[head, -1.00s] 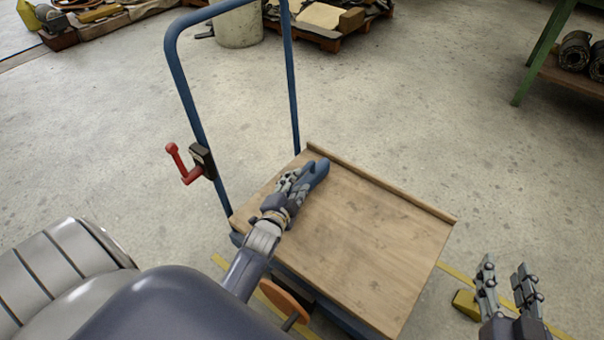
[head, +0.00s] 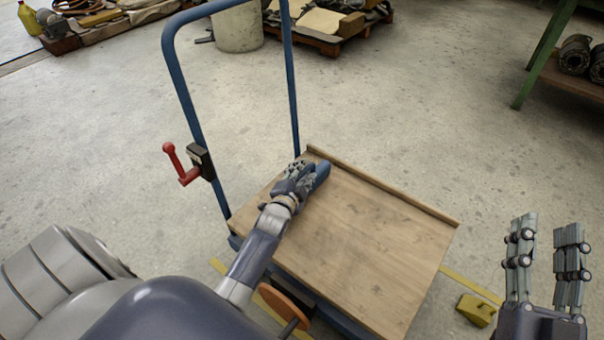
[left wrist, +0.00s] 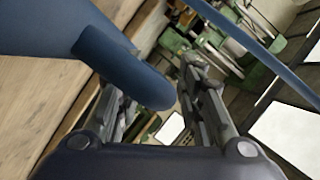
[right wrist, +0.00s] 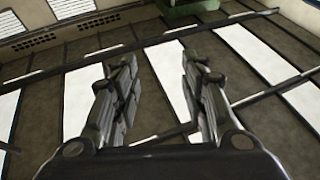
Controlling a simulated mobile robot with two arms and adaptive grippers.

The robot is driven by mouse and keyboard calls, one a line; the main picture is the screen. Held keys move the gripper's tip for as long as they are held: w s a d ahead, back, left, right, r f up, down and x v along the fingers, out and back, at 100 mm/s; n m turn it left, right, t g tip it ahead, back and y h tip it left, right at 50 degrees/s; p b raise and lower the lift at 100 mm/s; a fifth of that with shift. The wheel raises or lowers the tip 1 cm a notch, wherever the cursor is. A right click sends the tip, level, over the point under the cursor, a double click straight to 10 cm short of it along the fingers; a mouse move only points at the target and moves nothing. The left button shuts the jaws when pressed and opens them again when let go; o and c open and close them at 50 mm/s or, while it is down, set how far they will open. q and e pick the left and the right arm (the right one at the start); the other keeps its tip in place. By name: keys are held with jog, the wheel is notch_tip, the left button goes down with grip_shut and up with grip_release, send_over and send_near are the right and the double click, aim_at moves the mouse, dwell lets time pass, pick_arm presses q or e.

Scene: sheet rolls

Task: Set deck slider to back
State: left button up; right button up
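A blue rounded grip (head: 321,173), which looks like the deck slider, is at the far left part of the wooden cart deck (head: 365,240). My left gripper (head: 302,172) is at this grip and partly covers it. In the left wrist view the blue grip (left wrist: 125,70) slants across and hides part of the left finger; its rounded end is close to the right finger. The left fingers (left wrist: 155,90) are apart; contact is unclear. My right gripper (head: 546,250) is open and empty, right of the cart. It also shows open in the right wrist view (right wrist: 162,90).
The cart's blue frame handle (head: 180,85) rises at the left, with a red lever (head: 180,165) on it. An orange disc (head: 285,305) is at the near side. A yellow block (head: 476,310) lies on the floor. A green-legged bench (head: 545,60) stands at the right.

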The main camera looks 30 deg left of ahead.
pick_arm(q)
grip_shut()
jog(key=a, duration=1.1)
jog(key=shift+w+a+r+p, duration=0.15)
jog(key=shift+w+p, duration=0.25)
jog(key=shift+w, duration=0.05)
pick_arm(e)
jog(key=f, duration=0.1)
jog(key=f+g, duration=0.1)
jog(key=f, duration=0.1)
jog(key=shift+w+d+f+g+h, duration=0.2)
jog(key=shift+w+g+h, duration=0.2)
pick_arm(q)
grip_release()
jog(key=shift+a, duration=0.1)
pick_arm(e)
jog(key=shift+a, duration=0.1)
jog(key=shift+w, duration=0.1)
